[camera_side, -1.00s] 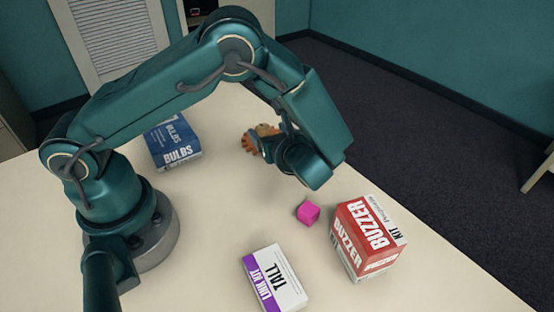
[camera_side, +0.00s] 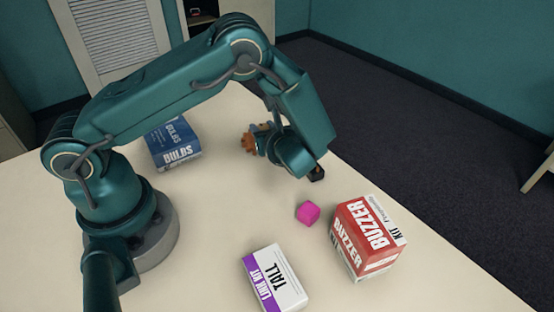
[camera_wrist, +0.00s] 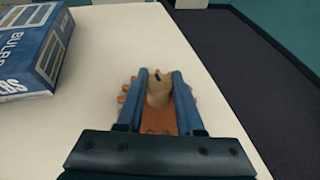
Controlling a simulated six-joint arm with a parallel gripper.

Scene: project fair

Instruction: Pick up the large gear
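The large gear (camera_side: 249,143) is orange-brown with teeth round its rim. In the side view it is partly hidden by my gripper (camera_side: 262,139), which is right at it. In the wrist view the gear's orange face (camera_wrist: 158,121) lies ahead, with teeth showing outside both fingers. Its tan raised hub (camera_wrist: 158,90), with a dark slot, sits between the two blue fingers of my gripper (camera_wrist: 160,76). The fingers stand close along both sides of the hub. I cannot tell whether they press on it.
A blue bulbs box (camera_side: 175,147) stands left of the gear and also shows in the wrist view (camera_wrist: 38,55). A magenta cube (camera_side: 308,212), a red buzzer box (camera_side: 368,237) and a white-purple link kit box (camera_side: 274,279) are nearer the camera.

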